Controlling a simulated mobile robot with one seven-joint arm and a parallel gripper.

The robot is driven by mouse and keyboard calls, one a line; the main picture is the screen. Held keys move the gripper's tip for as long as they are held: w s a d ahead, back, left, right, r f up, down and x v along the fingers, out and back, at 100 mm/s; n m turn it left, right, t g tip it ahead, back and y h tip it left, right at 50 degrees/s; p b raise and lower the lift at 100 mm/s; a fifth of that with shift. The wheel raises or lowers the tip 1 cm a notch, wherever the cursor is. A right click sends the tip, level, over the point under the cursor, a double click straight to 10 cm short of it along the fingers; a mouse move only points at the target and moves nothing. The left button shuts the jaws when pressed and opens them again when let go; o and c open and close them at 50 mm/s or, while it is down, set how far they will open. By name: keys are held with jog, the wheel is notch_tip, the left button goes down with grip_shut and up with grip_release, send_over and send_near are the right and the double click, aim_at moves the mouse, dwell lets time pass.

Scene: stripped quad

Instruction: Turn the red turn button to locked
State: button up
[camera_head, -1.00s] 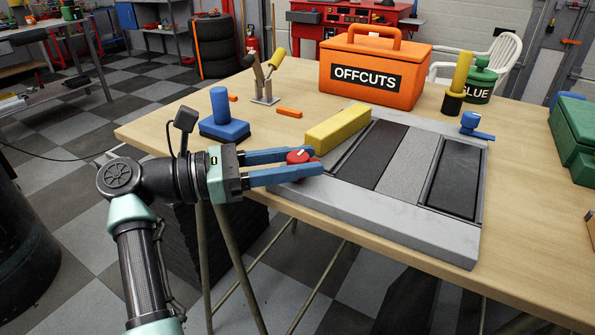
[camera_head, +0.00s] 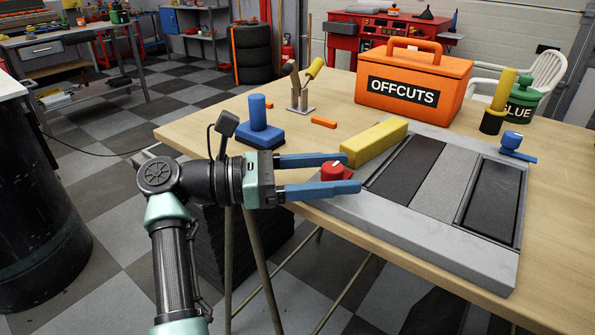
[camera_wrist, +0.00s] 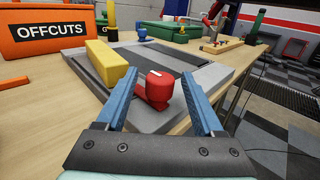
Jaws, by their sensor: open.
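The red turn button (camera_head: 334,171) sits at the left front corner of the grey panel (camera_head: 470,264). In the wrist view my gripper (camera_wrist: 162,98) has a finger left and right of the knob, with gaps showing. A yellow block (camera_head: 374,142) lies on the panel just behind the button.
The orange OFFCUTS box (camera_head: 414,82) stands behind the panel. A blue-handled tool (camera_head: 260,125) and an orange strip (camera_head: 324,122) lie to the left. A blue turn button (camera_head: 512,140) is at the panel's far right corner. The table's front edge runs just under my gripper.

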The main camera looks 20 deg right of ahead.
jog(key=w+a, duration=0.1)
jog(key=a, duration=1.1)
jog(key=shift+w+a+b, duration=0.3)
jog(key=shift+w+a, duration=0.1)
